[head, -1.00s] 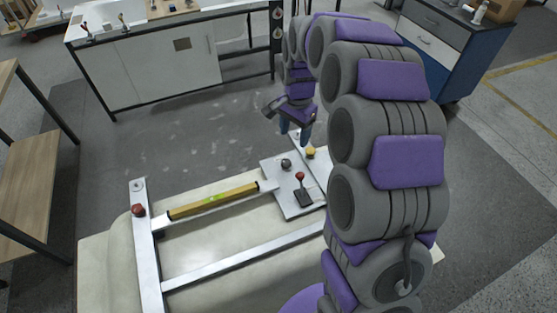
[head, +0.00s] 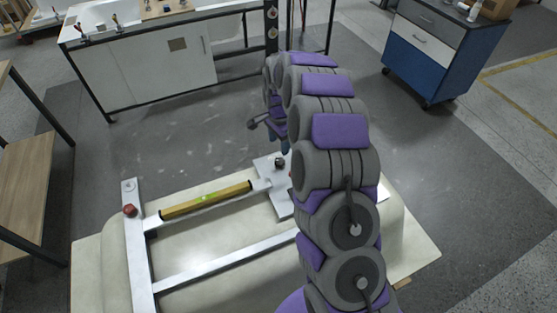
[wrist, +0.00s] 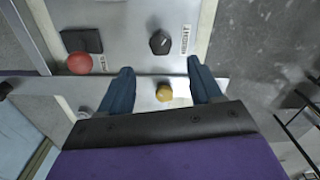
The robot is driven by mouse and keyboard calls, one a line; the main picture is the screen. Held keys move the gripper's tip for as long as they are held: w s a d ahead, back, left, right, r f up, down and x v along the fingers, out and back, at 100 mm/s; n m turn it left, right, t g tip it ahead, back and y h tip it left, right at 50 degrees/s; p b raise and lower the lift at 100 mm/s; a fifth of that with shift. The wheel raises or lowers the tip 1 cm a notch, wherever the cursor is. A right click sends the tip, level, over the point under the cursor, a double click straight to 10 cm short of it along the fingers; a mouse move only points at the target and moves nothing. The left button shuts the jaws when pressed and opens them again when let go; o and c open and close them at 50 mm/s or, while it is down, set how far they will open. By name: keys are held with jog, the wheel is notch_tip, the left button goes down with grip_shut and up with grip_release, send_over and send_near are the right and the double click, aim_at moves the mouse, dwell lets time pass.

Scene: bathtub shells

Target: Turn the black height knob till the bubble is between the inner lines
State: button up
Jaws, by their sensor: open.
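The black height knob (wrist: 160,42) stands on the light control plate, beside a label reading HEIGHT, in the wrist view. It also shows in the head view (head: 280,162). My gripper (wrist: 160,66) is open and empty, its two blue fingers apart, with the black knob just beyond the fingertips and roughly centred between them. A yellow knob (wrist: 164,92) shows between the fingers. The yellow spirit level (head: 205,200) lies along the frame, with a green vial (head: 204,198). The bubble's place against the lines is too small to tell.
A red ball lever (wrist: 80,64) on a black base stands left of the black knob. A red knob (head: 130,210) sits on the frame's left bar. The floor between is clear.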

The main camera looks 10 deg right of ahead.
aim_at(279, 161)
notch_tip(279, 161, down, 9)
jog(key=shift+f+b, duration=0.15)
jog(key=shift+b, duration=0.7)
jog(key=c, duration=1)
